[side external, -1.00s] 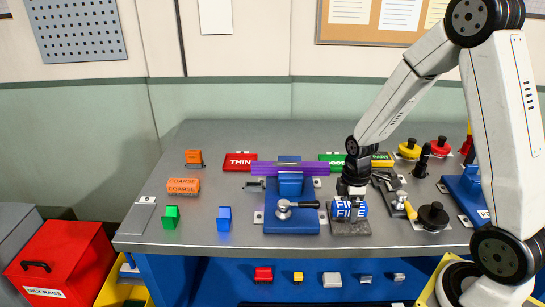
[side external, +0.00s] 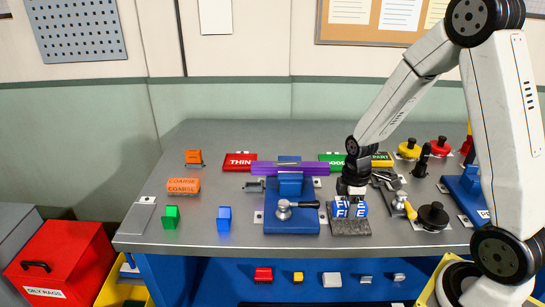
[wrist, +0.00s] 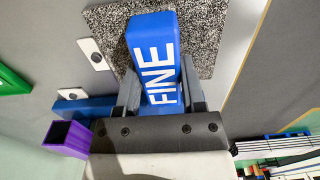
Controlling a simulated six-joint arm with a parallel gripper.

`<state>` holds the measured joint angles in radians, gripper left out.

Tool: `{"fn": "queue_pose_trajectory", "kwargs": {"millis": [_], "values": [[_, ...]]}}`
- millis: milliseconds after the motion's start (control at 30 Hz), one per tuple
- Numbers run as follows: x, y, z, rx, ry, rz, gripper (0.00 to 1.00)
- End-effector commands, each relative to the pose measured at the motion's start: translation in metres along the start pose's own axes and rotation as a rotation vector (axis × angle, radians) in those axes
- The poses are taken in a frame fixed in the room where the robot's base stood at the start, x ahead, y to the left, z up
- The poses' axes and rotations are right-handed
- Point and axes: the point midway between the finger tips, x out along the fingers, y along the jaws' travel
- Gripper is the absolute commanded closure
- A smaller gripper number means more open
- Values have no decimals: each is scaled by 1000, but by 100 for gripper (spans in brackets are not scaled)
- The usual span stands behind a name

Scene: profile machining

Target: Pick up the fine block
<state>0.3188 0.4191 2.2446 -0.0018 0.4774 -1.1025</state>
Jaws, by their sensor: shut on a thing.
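The blue fine block (side external: 339,208), marked FINE in white, is at a speckled grey pad (side external: 350,228) near the bench front. My gripper (side external: 350,206) points down over it and is shut on it. In the wrist view the fine block (wrist: 152,42) lies between both fingers of my gripper (wrist: 160,92), with the speckled pad (wrist: 212,35) behind it. I cannot tell whether the block touches the pad. A finger hides part of its label in the side view.
A black-knobbed part (side external: 433,215) and a yellow-handled tool (side external: 410,210) lie to the right. An orange coarse block (side external: 184,186) sits at left.

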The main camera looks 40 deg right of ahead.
Motion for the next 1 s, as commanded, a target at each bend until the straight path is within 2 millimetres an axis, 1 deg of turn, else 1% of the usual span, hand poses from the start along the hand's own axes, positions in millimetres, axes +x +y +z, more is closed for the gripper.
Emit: {"fn": "queue_pose_trajectory", "kwargs": {"millis": [167,367,467,800,1000], "values": [[-4,0,0,0,1,1,100],[-18,1,0,0,2,3,100],[-28,0,0,0,2,3,100],[-73,1,0,0,3,4,100],[-93,1,0,0,2,2,100]]}}
